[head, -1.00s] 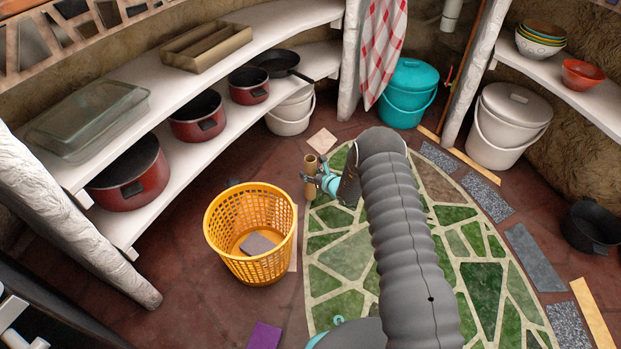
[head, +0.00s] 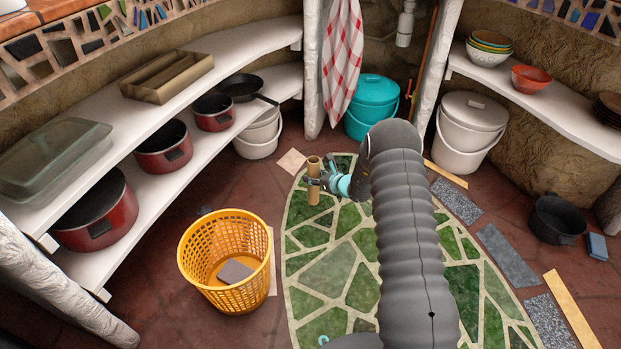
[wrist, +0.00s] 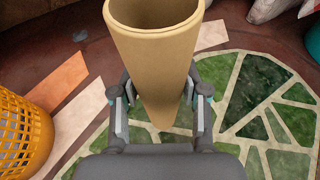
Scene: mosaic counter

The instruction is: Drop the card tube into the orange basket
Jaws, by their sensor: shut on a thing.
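The card tube (head: 314,181) is a tan, hollow cylinder held upright in my gripper (head: 317,183). In the wrist view the tube (wrist: 158,55) stands between the two fingers of my gripper (wrist: 158,103), with its open end toward the camera. The orange basket (head: 228,291) stands on the floor to the left of the gripper and nearer the camera in the head view. A grey flat piece lies inside the basket. In the wrist view part of the basket (wrist: 22,140) shows at the left edge. The tube is apart from the basket.
White curved shelves (head: 215,105) with red pots stand at the left. A teal bucket (head: 371,107) and a white bucket (head: 470,130) stand at the back. Green mosaic floor (head: 330,275) lies below my arm. Floor between tube and basket looks clear.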

